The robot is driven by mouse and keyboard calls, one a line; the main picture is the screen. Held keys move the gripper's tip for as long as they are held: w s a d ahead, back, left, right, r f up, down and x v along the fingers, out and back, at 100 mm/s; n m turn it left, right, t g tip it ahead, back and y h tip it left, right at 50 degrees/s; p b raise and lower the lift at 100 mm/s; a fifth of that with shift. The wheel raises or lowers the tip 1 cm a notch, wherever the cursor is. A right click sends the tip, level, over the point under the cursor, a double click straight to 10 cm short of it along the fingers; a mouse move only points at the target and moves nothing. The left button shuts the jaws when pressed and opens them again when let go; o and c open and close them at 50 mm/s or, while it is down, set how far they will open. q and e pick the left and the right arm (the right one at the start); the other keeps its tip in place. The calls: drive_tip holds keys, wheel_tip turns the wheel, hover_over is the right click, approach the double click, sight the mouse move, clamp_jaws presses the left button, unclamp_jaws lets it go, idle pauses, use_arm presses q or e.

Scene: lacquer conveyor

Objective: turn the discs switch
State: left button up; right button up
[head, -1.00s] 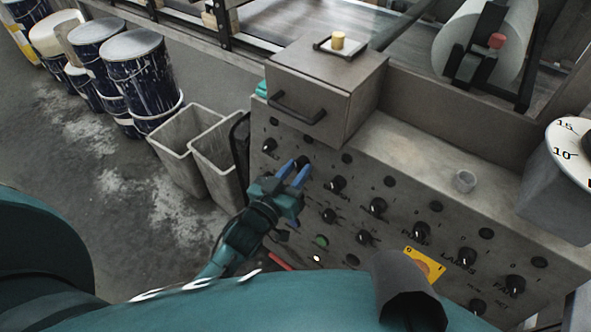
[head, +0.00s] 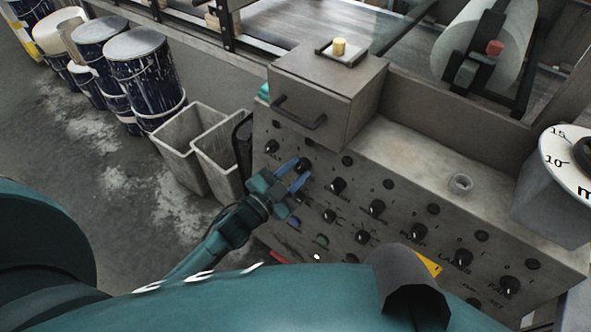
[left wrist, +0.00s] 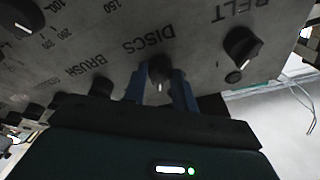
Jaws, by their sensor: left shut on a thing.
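The discs switch is a black rotary knob (left wrist: 160,70) under the label DISCS in the left wrist view. In the head view it shows as a dark knob (head: 305,165) at the upper left of the grey control panel (head: 400,185). My left gripper (head: 297,177) reaches it from the lower left. Its blue fingers (left wrist: 161,88) stand on both sides of the knob and are shut on it. A white pointer mark shows on the knob between the fingers. The right gripper is not in view.
The BELT knob (left wrist: 242,44) is close beside it, and the BRUSH knob (left wrist: 102,86) is on the other side. A grey box with a handle (head: 325,90) juts out above. Grey bins (head: 190,150) and paint drums (head: 140,70) stand at the left.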

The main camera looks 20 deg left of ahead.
use_arm(q)
drive_tip(key=shift+m, duration=1.1)
drive_tip(key=shift+h, duration=0.3)
drive_tip(key=o, duration=1)
drive_tip(key=shift+c, duration=0.2)
drive_tip(key=shift+a, duration=0.1)
drive_tip(key=v, duration=1.3)
drive_tip(key=shift+r, duration=0.25)
